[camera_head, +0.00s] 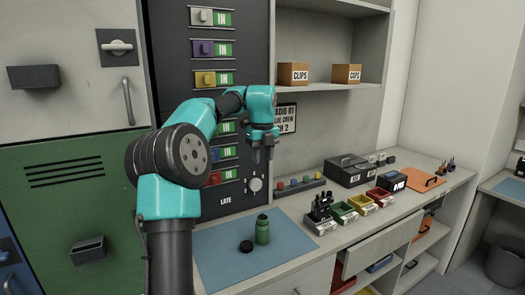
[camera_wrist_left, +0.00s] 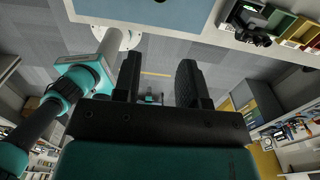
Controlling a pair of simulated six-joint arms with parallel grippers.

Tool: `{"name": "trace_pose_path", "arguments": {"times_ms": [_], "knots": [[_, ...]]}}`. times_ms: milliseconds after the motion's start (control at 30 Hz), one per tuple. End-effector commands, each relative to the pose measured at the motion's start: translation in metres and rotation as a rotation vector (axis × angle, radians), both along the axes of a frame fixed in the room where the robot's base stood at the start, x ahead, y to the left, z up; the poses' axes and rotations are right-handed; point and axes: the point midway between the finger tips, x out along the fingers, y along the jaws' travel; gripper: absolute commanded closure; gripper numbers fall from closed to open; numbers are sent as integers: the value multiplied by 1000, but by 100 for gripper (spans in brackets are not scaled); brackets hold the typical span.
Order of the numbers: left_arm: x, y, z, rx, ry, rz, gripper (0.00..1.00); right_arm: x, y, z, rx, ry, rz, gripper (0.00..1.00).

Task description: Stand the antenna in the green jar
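A green jar (camera_head: 262,230) stands upright on a blue mat (camera_head: 215,262), with a round black lid (camera_head: 246,246) lying beside it. I cannot make out the antenna for certain; a group of dark upright pieces (camera_head: 322,205) stands in the leftmost bin, too small to tell apart. My left gripper (camera_head: 262,154) points down, high above the counter and the jar. In the left wrist view its two dark fingers (camera_wrist_left: 160,85) are apart with nothing between them. My right gripper is not in view.
Green (camera_head: 344,212), yellow (camera_head: 361,204) and red (camera_head: 380,197) bins stand right of the dark pieces. Behind them are a dark case (camera_head: 350,175) and a strip of coloured knobs (camera_head: 295,187). A tall panel of switches (camera_head: 215,105) rises behind my arm. The mat is otherwise clear.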

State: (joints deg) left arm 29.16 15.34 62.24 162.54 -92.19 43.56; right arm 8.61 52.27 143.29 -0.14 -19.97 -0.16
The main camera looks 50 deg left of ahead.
Motion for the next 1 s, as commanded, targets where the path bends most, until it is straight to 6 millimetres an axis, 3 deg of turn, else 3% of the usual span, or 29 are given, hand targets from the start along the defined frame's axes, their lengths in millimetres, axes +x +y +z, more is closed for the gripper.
{"name": "trace_pose_path", "arguments": {"times_ms": [233, 1000], "knots": [[0, 0, 18, -1, 1, -2, 61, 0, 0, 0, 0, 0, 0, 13], [0, 0, 19, -1, 0, -1, 61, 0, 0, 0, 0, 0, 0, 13]]}}
